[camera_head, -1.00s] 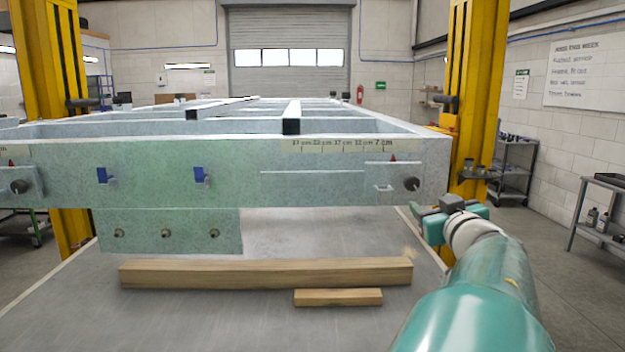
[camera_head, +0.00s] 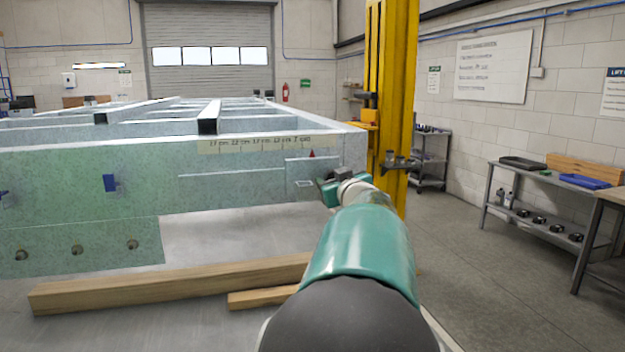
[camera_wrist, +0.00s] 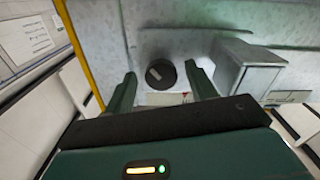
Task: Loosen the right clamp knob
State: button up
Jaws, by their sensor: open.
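The right clamp knob (camera_wrist: 160,74) is a dark round knob with a pale mark on its face, on the grey frame beam (camera_wrist: 215,20) in the wrist view. My gripper (camera_wrist: 160,82) is open, its two green fingers pointing at the beam on either side of the knob in that picture. I cannot tell whether the fingertips reach past the knob's face. In the head view my gripper (camera_head: 328,186) is at the right end of the beam (camera_head: 230,168) and hides the knob. A red pointer (camera_head: 312,153) shows above, near the scale strip (camera_head: 262,144).
A bracket block (camera_wrist: 250,70) juts out beside the right finger in the wrist view. A yellow lift post (camera_head: 392,100) stands just right of the frame. Wooden beams (camera_head: 170,282) lie under it.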

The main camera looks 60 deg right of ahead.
jog(key=shift+w+d, duration=0.1)
jog(key=shift+w, duration=0.15)
jog(key=c, duration=1)
jog(key=shift+n, duration=8)
